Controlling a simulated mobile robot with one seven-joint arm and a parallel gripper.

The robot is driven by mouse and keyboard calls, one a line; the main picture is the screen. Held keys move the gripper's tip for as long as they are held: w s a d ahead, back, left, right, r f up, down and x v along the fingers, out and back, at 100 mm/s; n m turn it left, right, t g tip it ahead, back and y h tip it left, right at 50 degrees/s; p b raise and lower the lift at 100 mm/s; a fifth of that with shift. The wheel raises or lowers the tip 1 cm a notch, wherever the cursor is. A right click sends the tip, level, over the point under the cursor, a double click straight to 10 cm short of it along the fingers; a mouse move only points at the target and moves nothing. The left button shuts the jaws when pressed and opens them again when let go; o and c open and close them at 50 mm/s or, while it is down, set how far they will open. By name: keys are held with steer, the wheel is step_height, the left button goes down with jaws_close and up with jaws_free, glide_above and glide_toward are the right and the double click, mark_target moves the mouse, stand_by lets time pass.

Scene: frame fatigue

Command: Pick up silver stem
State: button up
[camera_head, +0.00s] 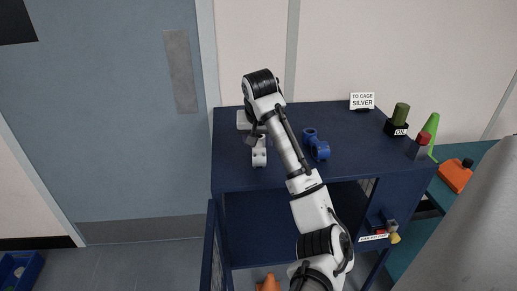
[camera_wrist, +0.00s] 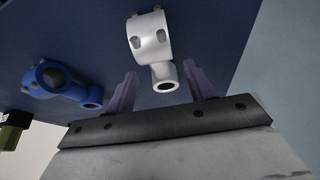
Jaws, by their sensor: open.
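The silver stem (camera_head: 259,152) lies on the dark blue cabinet top near its left front. In the wrist view the silver stem (camera_wrist: 150,38) shows a round clamp end and a narrower tube end with a dark hole. My gripper (camera_wrist: 160,74) is open, with one finger on each side of the stem's tube end in the picture. Nothing is held. I cannot tell how far the fingers are above the stem. In the head view my gripper (camera_head: 251,134) is partly hidden by my wrist, just behind the stem.
A blue stem (camera_head: 316,146) lies to the right, also in the wrist view (camera_wrist: 58,82). A "TO CAGE SILVER" sign (camera_head: 362,101), a green cylinder on an OIL block (camera_head: 397,128) and a red-topped grey block (camera_head: 419,147) stand at the right. The middle back is clear.

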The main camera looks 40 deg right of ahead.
mark_target(259, 146)
steer(key=p+x, duration=0.1)
steer(key=x, duration=0.3)
steer(key=shift+f, duration=0.15)
steer(key=shift+c, duration=0.4)
steer(key=c, duration=0.9)
